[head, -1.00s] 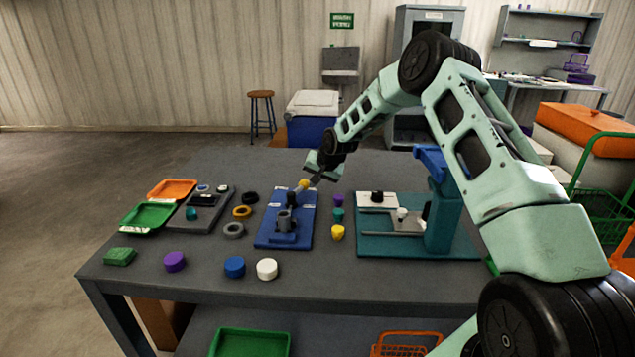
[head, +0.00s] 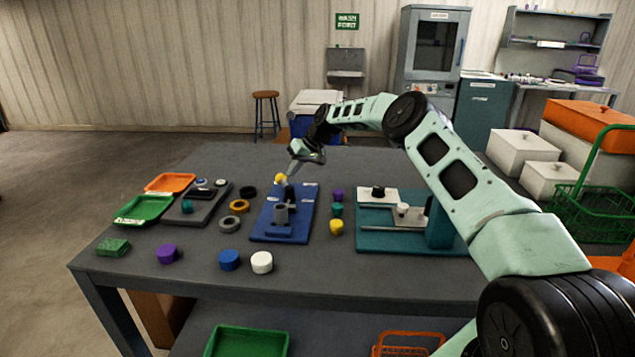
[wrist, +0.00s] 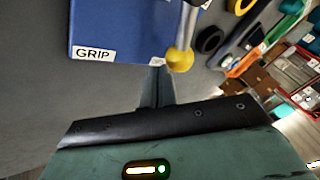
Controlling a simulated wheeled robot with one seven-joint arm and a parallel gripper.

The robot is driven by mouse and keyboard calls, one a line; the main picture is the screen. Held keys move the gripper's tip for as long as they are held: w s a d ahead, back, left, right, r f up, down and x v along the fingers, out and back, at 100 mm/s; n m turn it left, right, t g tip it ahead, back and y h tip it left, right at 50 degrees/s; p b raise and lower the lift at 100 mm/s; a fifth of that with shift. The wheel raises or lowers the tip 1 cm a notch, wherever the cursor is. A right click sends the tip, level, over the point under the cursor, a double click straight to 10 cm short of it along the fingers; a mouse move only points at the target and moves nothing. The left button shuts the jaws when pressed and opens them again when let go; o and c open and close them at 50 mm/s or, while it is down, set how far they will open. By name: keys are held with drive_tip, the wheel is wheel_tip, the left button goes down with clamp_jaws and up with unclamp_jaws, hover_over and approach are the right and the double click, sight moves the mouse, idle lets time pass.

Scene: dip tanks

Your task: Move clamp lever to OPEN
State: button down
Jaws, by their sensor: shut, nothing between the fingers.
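A teal fixture (head: 375,240) stands to the right, with purple, green and yellow pieces between. Rings, a grey tray (head: 190,218), and green (head: 143,212) and orange (head: 170,183) trays lie to the left. Several caps line the front. The table behind the clamp is clear.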

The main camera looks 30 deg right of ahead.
drive_tip(key=shift+w+a, duration=0.35)
drive_tip(key=shift+a, duration=0.1)
drive_tip(key=shift+a, duration=0.15)
idle(0.3)
